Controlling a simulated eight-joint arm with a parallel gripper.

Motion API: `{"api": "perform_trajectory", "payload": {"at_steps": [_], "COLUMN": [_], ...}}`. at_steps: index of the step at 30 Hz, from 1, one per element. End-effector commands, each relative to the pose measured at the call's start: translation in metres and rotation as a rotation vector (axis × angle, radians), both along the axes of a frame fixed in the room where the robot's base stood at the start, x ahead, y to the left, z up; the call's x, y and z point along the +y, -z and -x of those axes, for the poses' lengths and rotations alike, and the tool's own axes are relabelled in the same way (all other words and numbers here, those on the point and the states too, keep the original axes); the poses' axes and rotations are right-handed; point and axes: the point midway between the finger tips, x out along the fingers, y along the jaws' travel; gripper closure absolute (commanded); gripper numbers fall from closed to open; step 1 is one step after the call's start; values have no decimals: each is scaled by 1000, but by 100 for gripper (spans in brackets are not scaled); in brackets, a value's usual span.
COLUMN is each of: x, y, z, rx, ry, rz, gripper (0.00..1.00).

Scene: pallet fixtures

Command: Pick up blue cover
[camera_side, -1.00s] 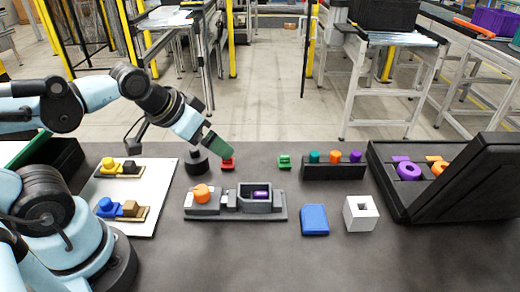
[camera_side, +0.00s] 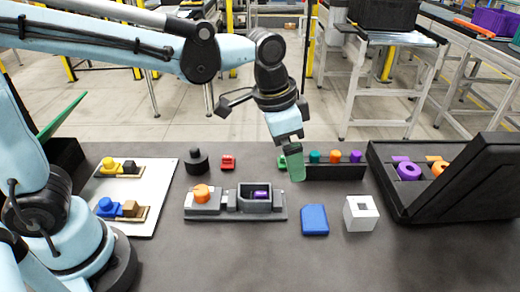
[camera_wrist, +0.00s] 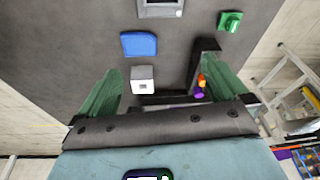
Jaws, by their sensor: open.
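The blue cover (camera_side: 314,220) lies flat on the dark table, left of the white cube and right of the grey fixture. It also shows in the wrist view (camera_wrist: 139,44), above the white cube. My gripper (camera_side: 294,168) has green fingers and hangs in the air above the table, higher than the blue cover and up and left of it in the side view. In the wrist view my gripper (camera_wrist: 168,76) has its two fingers spread wide, with nothing held between them.
The white cube (camera_side: 361,214) with a square hole stands close right of the cover. The grey fixture (camera_side: 264,206) is to its left. A black rack (camera_side: 336,172) with coloured pegs stands behind, and an open black case (camera_side: 400,200) is at right. The front table is clear.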

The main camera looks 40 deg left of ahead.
Motion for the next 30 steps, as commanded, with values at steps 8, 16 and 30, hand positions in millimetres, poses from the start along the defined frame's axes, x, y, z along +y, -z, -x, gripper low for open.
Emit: {"api": "perform_trajectory", "payload": {"at_steps": [8, 16, 30], "x": [-53, -61, -65], "y": [20, 42, 94], "z": [-11, -13, -17], "rx": [95, 110, 108], "ry": [171, 195, 193], "rz": [-46, -54, -53], "gripper": [0, 0, 0]}}
